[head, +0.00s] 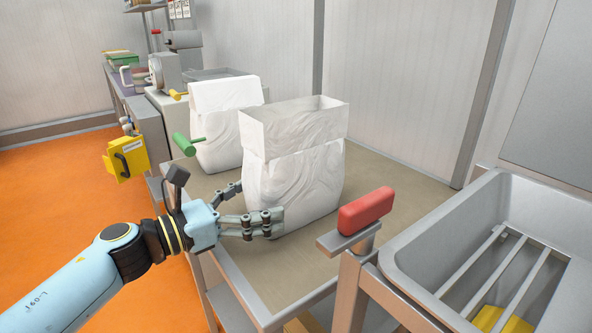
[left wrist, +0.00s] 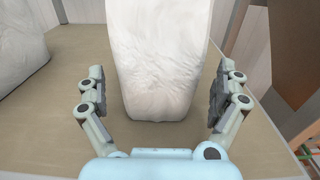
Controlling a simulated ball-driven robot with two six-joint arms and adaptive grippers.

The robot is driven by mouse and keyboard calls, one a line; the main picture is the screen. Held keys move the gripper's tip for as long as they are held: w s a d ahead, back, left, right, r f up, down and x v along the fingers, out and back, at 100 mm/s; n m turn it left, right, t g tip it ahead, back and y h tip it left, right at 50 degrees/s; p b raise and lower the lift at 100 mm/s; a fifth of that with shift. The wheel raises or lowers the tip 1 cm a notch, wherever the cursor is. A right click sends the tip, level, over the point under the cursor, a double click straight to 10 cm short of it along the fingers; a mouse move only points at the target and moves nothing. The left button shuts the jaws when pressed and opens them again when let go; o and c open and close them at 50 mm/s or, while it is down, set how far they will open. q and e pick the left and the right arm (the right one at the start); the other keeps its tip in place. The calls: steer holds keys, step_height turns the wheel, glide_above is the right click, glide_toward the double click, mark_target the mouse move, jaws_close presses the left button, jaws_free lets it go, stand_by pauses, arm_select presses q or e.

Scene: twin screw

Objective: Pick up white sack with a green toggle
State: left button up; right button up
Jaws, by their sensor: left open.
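A white sack (head: 290,165) with an open folded top stands upright on the bench; I see no toggle on its visible faces. A second white sack (head: 225,125) stands behind it to the left. A green toggle (head: 185,145) sticks out at the left side of this rear sack. My left gripper (head: 252,208) is open at the lower part of the front sack. In the left wrist view, the front sack (left wrist: 158,65) stands between the spread fingers (left wrist: 158,102), with gaps on both sides. My right gripper is out of view.
The bench top (head: 378,180) is bare right of the sacks. A red block-like handle (head: 366,210) stands at the front right, beside a grey sink-like bin (head: 440,255) with bars. A yellow toggle (head: 178,95) shows beside the rear sack's top. A yellow box (head: 126,160) hangs at left.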

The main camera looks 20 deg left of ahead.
mark_target(279, 191)
arm_select(q)
steer(key=x, duration=0.5)
steer(key=shift+a+r+p, duration=0.1)
steer(key=shift+r+p, duration=0.1)
steer(key=shift+p, duration=0.15)
steer(key=c, duration=1.1)
steer(key=shift+r, duration=0.1)
steer(key=shift+c, duration=0.2)
